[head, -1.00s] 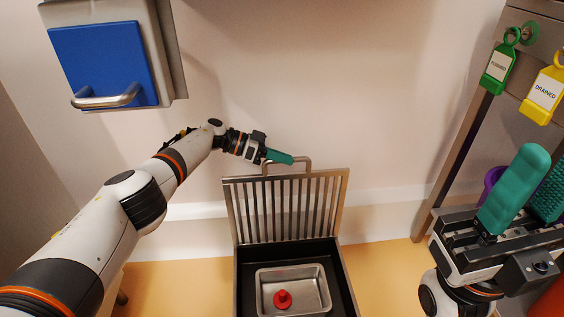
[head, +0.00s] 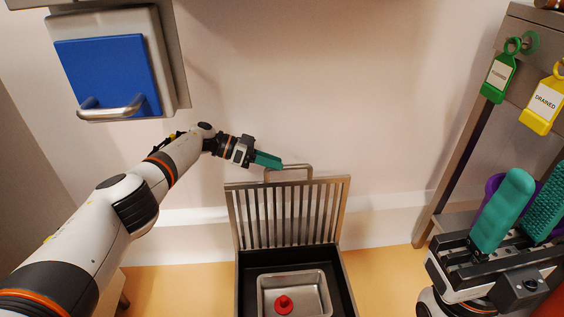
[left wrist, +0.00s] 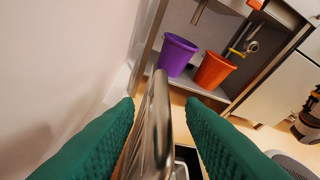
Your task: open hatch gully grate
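The gully grate (head: 287,212), a barred metal panel, stands up nearly vertical at the back of the dark floor gully (head: 247,285). Its loop handle (head: 290,168) is at the top edge. My left gripper (head: 278,163) is at the left end of this handle. In the left wrist view, its green fingers are apart, with the metal handle (left wrist: 156,125) between them and gaps on both sides. A metal tray (head: 328,290) with a red knob-like piece (head: 284,304) sits inside the gully. My right gripper (head: 536,180) is at the right, fingers apart and empty.
A blue hatch panel (head: 105,75) with a bar handle is on the wall at upper left. Green (head: 498,78) and yellow (head: 543,105) tags hang at upper right. Purple (left wrist: 177,54) and orange (left wrist: 213,70) buckets stand on a shelf. The wall behind the grate is bare.

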